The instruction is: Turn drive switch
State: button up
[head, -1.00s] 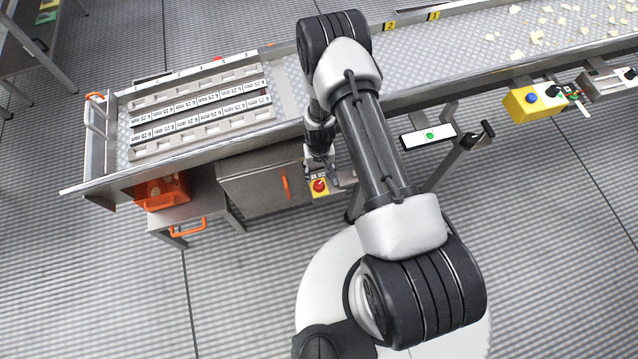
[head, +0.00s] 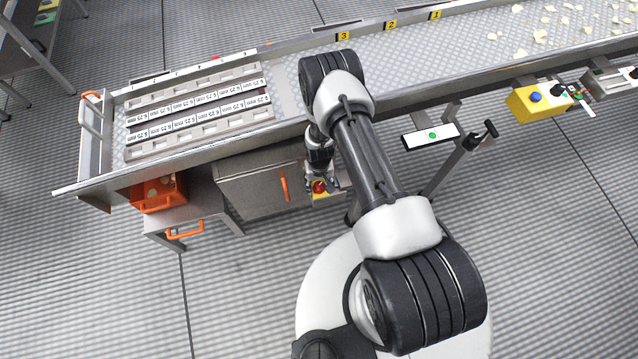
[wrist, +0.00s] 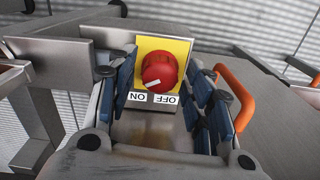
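The drive switch is a red round knob (wrist: 158,70) with a white mark on its lower-left edge, set on a yellow plate (wrist: 181,46). Its ON label (wrist: 138,97) is at left and its OFF label (wrist: 166,99) at right, both upside down in the wrist view. The mark lies nearer the ON label. My gripper (wrist: 163,82) is open, with blue-padded fingers on either side of the knob and gaps visible. In the head view the red knob (head: 319,187) shows just below my gripper (head: 318,178), by the cabinet under the conveyor.
An orange handle (wrist: 236,98) stands close to the right finger; it is on the cabinet door (head: 255,187). The metal conveyor (head: 440,75) runs above. An orange bin (head: 158,194) stands at left. A yellow box with a blue button (head: 530,101) is at far right.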

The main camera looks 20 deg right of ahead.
jog(key=c, duration=0.9)
jog(key=shift+n, duration=0.3)
jog(key=n+b, duration=0.2)
jog(key=n, duration=0.3)
jog(key=shift+n+b, duration=0.3)
jog(key=shift+b, duration=0.1)
jog(key=n+b, duration=0.1)
jog(key=n, duration=0.4)
jog(key=shift+n+b, duration=0.3)
jog(key=o, duration=1.1)
jog(key=shift+c, duration=0.2)
